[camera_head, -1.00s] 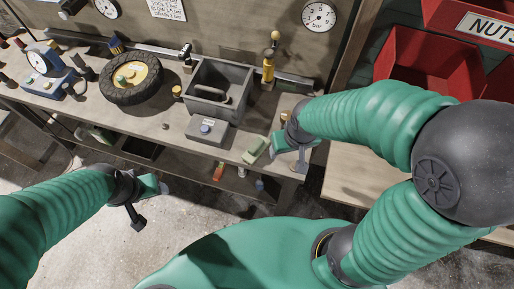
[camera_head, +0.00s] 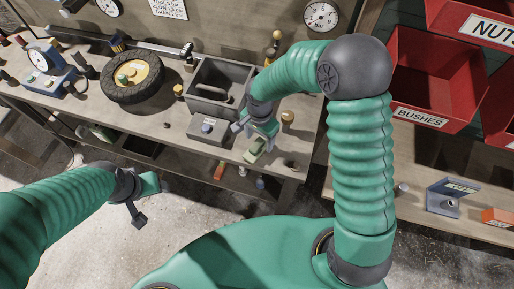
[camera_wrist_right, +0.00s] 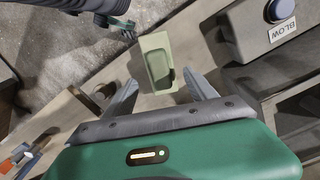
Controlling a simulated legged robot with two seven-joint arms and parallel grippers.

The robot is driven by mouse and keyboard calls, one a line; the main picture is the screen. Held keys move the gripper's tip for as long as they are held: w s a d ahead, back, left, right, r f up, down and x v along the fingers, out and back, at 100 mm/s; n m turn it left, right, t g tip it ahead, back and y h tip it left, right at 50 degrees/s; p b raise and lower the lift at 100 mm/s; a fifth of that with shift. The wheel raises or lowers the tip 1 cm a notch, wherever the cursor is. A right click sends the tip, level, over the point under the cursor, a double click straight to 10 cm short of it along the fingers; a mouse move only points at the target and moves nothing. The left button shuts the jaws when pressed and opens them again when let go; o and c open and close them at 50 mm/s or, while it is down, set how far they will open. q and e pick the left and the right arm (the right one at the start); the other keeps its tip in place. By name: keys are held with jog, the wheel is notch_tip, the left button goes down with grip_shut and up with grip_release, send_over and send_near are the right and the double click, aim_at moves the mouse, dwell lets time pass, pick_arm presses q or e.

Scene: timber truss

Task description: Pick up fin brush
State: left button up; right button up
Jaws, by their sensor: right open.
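A pale green block with a rounded recess (camera_head: 254,151) lies near the front edge of the workbench; I cannot tell for sure that it is the fin brush. It also shows in the right wrist view (camera_wrist_right: 156,48), beyond and between my fingertips. My right gripper (camera_wrist_right: 160,80) is open and empty; in the head view (camera_head: 262,130) it hangs just over the block. No contact shows. My left gripper (camera_head: 142,200) is away from the bench at the lower left, over the floor; its jaws are unclear.
A grey box labelled BLOW (camera_wrist_right: 262,25) with a blue button sits right beside the block. A grey open bin (camera_head: 225,75) stands behind it, a wheel (camera_head: 132,76) to the left. Red bins (camera_head: 430,75) are at the right. Several items lie on the lower shelf.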

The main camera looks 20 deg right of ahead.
aim_at(257, 144)
jog(key=f, duration=0.3)
jog(key=a+f, duration=0.1)
jog(key=f, duration=0.1)
jog(key=shift+s, duration=0.25)
jog(key=shift+w+f, duration=0.15)
jog(key=shift+f, duration=0.05)
jog(key=shift+d, duration=0.1)
grip_shut()
